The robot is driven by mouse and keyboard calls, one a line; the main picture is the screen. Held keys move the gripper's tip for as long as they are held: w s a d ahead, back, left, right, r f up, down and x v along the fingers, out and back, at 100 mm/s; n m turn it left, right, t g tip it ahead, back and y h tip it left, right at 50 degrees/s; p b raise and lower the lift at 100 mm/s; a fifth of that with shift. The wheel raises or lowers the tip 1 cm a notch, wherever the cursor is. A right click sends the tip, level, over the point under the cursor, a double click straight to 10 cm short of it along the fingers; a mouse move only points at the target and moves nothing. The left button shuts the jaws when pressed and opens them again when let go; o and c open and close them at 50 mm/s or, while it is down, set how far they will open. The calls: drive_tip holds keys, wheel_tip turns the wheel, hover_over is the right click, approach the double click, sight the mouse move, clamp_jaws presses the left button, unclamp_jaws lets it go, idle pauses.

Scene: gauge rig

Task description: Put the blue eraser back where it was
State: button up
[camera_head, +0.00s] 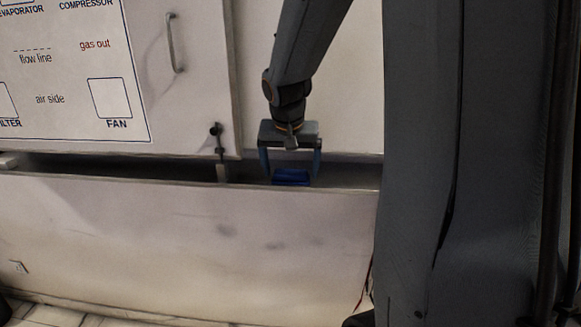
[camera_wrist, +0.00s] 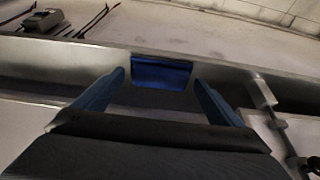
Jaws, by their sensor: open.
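The blue eraser (camera_head: 291,177) is a small dark blue block in the long narrow trough in the head view. It also shows in the wrist view (camera_wrist: 161,73), just beyond and between my fingertips. My gripper (camera_head: 290,174) points down over the trough, with one finger on each side of the eraser. In the wrist view my gripper (camera_wrist: 157,78) has its two blue fingers spread apart, with nothing clearly held between them. I cannot tell whether the eraser touches a finger. The trough's front wall may hide the eraser's lower part.
The trough's pale front wall (camera_head: 190,240) runs across the head view. A panel with printed labels (camera_head: 70,75) stands behind it. A dark latch-like fitting (camera_head: 219,150) hangs left of my gripper. A metal handle (camera_head: 174,43) is higher up.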

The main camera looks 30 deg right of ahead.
drive_tip(key=shift+r, duration=0.1)
drive_tip(key=b+v, duration=0.3)
drive_tip(key=v, duration=0.9)
drive_tip(key=s+a+f+n+g+y, duration=0.1)
drive_tip(key=s+a+f+n, duration=0.2)
drive_tip(key=f, duration=0.9)
drive_tip(key=s+a+f+n+g+y, duration=0.1)
drive_tip(key=s+a+f+n, duration=0.2)
drive_tip(key=s+a+f, duration=0.5)
wheel_tip(320, 180, down, 4)
drive_tip(key=shift+s+a+r+n, duration=0.1)
drive_tip(key=shift+s+a+n, duration=0.1)
drive_tip(key=shift+a+n, duration=0.35)
drive_tip(key=shift+a, duration=0.1)
drive_tip(key=shift+f+b, duration=0.5)
drive_tip(key=shift+f, duration=0.05)
